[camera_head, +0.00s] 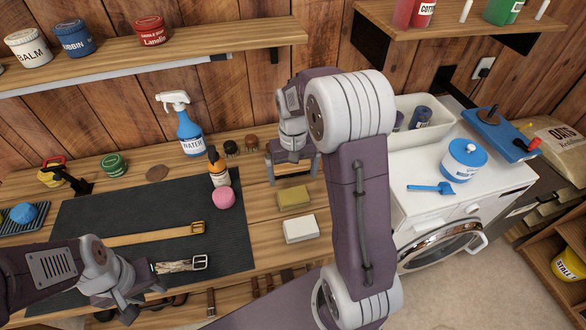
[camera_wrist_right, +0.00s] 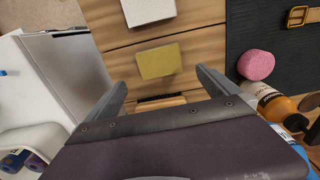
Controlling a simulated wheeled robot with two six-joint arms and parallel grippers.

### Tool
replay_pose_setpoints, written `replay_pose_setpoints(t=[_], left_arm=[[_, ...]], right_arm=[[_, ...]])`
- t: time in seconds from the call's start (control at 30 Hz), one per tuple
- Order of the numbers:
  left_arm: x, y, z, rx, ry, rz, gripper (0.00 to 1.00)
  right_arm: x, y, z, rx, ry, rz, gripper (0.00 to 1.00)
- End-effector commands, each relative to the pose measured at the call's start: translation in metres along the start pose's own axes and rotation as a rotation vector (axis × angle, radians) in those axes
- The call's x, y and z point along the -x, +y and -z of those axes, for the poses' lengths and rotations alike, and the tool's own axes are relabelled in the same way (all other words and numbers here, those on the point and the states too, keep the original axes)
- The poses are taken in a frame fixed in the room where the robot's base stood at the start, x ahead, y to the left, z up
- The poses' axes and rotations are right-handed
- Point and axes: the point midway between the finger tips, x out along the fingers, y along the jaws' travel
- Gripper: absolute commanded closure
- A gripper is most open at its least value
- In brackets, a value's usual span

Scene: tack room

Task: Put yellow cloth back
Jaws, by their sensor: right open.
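The yellow cloth (camera_head: 293,197) looks like a folded, flat olive-yellow block lying on the wooden bench top. It also shows in the right wrist view (camera_wrist_right: 158,62), just beyond my fingertips. A white folded block (camera_head: 300,229) lies in front of it. My right gripper (camera_head: 292,168) is open above the bench, just behind the yellow cloth, and does not hold it. In the right wrist view its two fingers (camera_wrist_right: 165,86) are spread, with a wooden item (camera_wrist_right: 160,103) showing between them. My left gripper (camera_head: 145,300) is low at the front left near a buckled strap; its jaw opening is unclear.
A dark mat (camera_head: 120,213) holds straps and a pink ball (camera_head: 223,198). An amber bottle (camera_head: 217,171) and a blue spray bottle (camera_head: 188,128) stand left of my right gripper. A white washer (camera_head: 425,205) with a bin and blue jar is at the right.

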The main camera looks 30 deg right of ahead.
Motion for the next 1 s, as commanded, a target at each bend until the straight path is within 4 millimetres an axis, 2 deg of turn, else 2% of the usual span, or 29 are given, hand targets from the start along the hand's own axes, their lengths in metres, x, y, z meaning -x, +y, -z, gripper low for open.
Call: replay_pose_setpoints(t=[0.1, 0.33, 0.37, 0.43, 0.53, 0.6, 0.7, 0.8, 1.0], left_arm=[[0.002, 0.0, 0.0, 0.0, 0.0, 0.0, 0.64], [0.002, 0.0, 0.0, 0.0, 0.0, 0.0, 0.64], [0.002, 0.0, 0.0, 0.0, 0.0, 0.0, 0.64], [0.002, 0.0, 0.0, 0.0, 0.0, 0.0, 0.64], [0.002, 0.0, 0.0, 0.0, 0.0, 0.0, 0.64], [0.002, 0.0, 0.0, 0.0, 0.0, 0.0, 0.64], [0.002, 0.0, 0.0, 0.0, 0.0, 0.0, 0.64], [0.002, 0.0, 0.0, 0.0, 0.0, 0.0, 0.64], [0.002, 0.0, 0.0, 0.0, 0.0, 0.0, 0.64]], right_arm=[[0.017, 0.0, 0.001, 0.0, 0.002, 0.0, 0.0], [0.022, -0.003, -0.005, 0.008, 0.001, 0.001, 0.0], [0.02, -0.006, -0.01, 0.018, 0.004, 0.002, 0.0], [0.013, -0.018, -0.034, 0.058, 0.019, 0.008, 0.0], [-0.002, -0.034, -0.078, 0.126, 0.052, 0.018, 0.0], [-0.011, -0.04, -0.106, 0.166, 0.074, 0.024, 0.0], [-0.019, -0.043, -0.132, 0.203, 0.095, 0.029, 0.0], [-0.023, -0.044, -0.142, 0.214, 0.102, 0.031, 0.0], [-0.023, -0.043, -0.142, 0.213, 0.101, 0.031, 0.0]])
